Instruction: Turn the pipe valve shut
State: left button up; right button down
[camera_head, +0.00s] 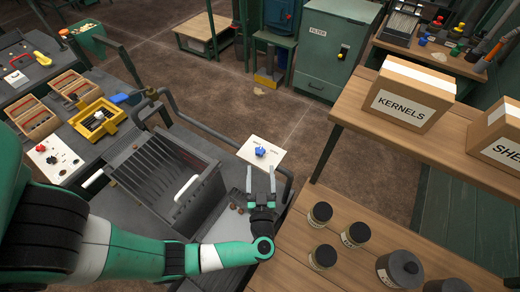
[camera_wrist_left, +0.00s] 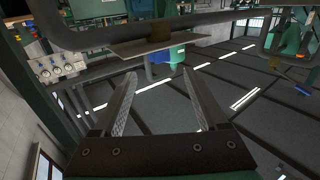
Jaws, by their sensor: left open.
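A small blue valve handle (camera_head: 261,152) sits on a white labelled plate (camera_head: 270,146) beside a grey pipe in the head view. The lettering on the plate is too small to read. My left gripper (camera_head: 260,172) is open and empty, just on the near side of the plate, with its two fingers pointing toward the valve. The gap between fingers and handle is hard to judge. In the left wrist view the open fingers (camera_wrist_left: 158,75) point toward a pale plate edge (camera_wrist_left: 155,41) with a blue shape (camera_wrist_left: 168,54) by it. My right gripper is not in view.
A grey slotted bin (camera_head: 175,175) with a white handle stands left of the gripper. A bent grey pipe (camera_head: 210,136) runs behind it. On the right, a wooden bench holds dark jars (camera_head: 320,214), and a shelf carries a KERNELS box (camera_head: 405,98). Open floor lies beyond.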

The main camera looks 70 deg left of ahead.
aim_at(260, 155)
pick_arm(q)
jog(key=b+x, duration=0.1)
jog(key=x, duration=0.8)
jog(key=shift+a, duration=0.15)
grip_shut()
